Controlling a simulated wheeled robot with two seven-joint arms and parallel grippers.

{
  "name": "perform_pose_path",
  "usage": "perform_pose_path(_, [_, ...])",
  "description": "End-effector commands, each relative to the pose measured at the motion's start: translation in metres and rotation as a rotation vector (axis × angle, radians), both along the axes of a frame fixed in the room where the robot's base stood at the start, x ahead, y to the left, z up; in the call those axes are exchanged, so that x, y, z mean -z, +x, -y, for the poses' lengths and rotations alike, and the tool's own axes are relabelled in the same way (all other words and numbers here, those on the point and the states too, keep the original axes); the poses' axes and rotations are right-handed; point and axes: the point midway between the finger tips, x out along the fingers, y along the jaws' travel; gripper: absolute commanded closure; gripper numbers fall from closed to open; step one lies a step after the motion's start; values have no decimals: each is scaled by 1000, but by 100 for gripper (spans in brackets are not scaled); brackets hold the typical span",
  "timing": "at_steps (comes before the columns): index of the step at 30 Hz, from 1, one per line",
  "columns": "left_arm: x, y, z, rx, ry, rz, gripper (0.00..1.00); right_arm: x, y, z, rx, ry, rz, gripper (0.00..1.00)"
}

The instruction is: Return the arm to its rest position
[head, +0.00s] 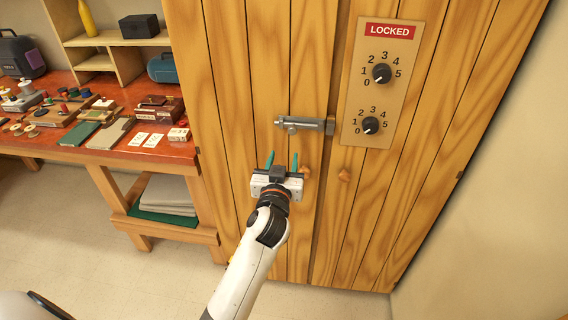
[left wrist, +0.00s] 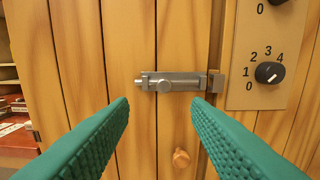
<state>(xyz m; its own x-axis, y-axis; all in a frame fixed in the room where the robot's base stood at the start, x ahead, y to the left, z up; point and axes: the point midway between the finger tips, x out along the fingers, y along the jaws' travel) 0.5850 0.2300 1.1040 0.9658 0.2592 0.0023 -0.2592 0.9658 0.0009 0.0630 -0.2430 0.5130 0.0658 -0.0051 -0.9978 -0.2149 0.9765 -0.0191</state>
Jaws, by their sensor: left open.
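My left gripper (head: 282,162) is open and empty in front of the wooden cabinet doors (head: 225,100), just below the metal slide bolt (head: 303,125). In the left wrist view its two green fingers (left wrist: 158,112) are spread wide, with the bolt (left wrist: 175,82) beyond and between them. No contact with the bolt can be made out. The bolt lies level across the door and reaches the catch (left wrist: 217,82) at the gap between doors. My right gripper is not in view.
A panel (head: 388,50) on the right door has a red LOCKED sign (head: 390,31), an upper dial (head: 382,74) and a lower dial (head: 371,125). Wooden knobs (head: 344,174) stick out below. A red-topped workbench (head: 70,150) with several items stands left. Floor shows at lower left.

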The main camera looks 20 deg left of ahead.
Motion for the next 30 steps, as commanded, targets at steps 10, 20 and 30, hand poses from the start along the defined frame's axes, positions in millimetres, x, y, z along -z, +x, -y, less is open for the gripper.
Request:
perform_pose_path(10, [0, 1, 0, 1, -1, 0, 56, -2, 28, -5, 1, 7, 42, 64])
perform_pose_path(20, [19, 2, 3, 14, 4, -37, 56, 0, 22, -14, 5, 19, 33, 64])
perform_pose_path(30, [239, -33, 31, 168, 41, -456, 56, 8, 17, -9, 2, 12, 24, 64])
